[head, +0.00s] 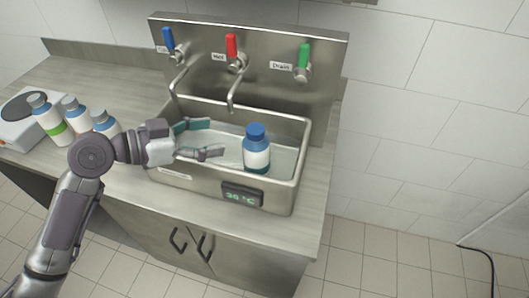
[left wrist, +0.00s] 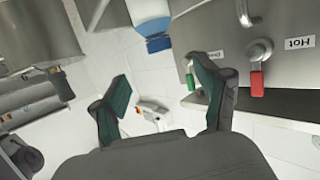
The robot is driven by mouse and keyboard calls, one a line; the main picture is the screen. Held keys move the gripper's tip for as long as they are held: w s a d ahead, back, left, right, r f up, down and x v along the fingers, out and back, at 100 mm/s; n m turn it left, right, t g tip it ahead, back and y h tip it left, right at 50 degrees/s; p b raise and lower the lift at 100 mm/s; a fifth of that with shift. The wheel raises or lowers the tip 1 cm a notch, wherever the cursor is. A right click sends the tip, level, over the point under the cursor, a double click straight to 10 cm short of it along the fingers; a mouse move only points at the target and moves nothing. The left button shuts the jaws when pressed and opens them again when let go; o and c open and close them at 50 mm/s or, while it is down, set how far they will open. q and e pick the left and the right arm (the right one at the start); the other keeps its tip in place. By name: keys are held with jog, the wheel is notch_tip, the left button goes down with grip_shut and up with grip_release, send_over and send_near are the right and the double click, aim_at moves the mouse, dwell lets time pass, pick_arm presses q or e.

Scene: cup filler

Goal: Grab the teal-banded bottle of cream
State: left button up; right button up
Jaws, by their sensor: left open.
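A white bottle with a blue cap and a blue-teal band near its base (head: 256,150) stands upright in the sink basin. A white and blue bottle, seemingly the same one, shows at the top of the left wrist view (left wrist: 153,18), cut off by the frame edge. I cannot tell for sure that its band is the teal one. My left gripper (head: 213,138) is open and empty, over the basin to the left of the bottle, apart from it. Its two spread fingers also show in the left wrist view (left wrist: 165,85). My right gripper is not in view.
The metal sink basin (head: 301,165) has a raised rim and a temperature display (head: 241,196). Spouts (head: 231,98) hang over its back. Several bottles, one green-banded (head: 54,128), stand left beside a white device (head: 14,129). My left arm passes close by them.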

aim_at(255, 128)
pick_arm(q)
jog(key=p+x, duration=0.1)
jog(key=x, duration=0.4)
jog(key=shift+w+d+p, duration=0.1)
jog(key=shift+d+p, duration=0.1)
jog(key=shift+p, duration=0.2)
jog(key=shift+w+d+f, duration=0.1)
jog(key=shift+d+f, duration=0.05)
jog(key=shift+d, duration=0.1)
jog(key=shift+w+d+p, duration=0.15)
jog(key=shift+d+p, duration=0.15)
jog(key=p+x, duration=0.2)
jog(key=x, duration=0.2)
jog(key=shift+d+f, duration=0.15)
jog(key=shift+f, duration=0.05)
jog(key=shift+w+d+f, duration=0.15)
jog(key=shift+f, duration=0.05)
jog(key=c, duration=0.5)
grip_shut()
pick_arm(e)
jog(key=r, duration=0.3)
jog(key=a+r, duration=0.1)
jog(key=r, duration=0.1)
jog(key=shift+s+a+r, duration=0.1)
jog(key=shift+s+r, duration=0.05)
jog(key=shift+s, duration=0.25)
pick_arm(q)
jog(key=shift+r, duration=0.15)
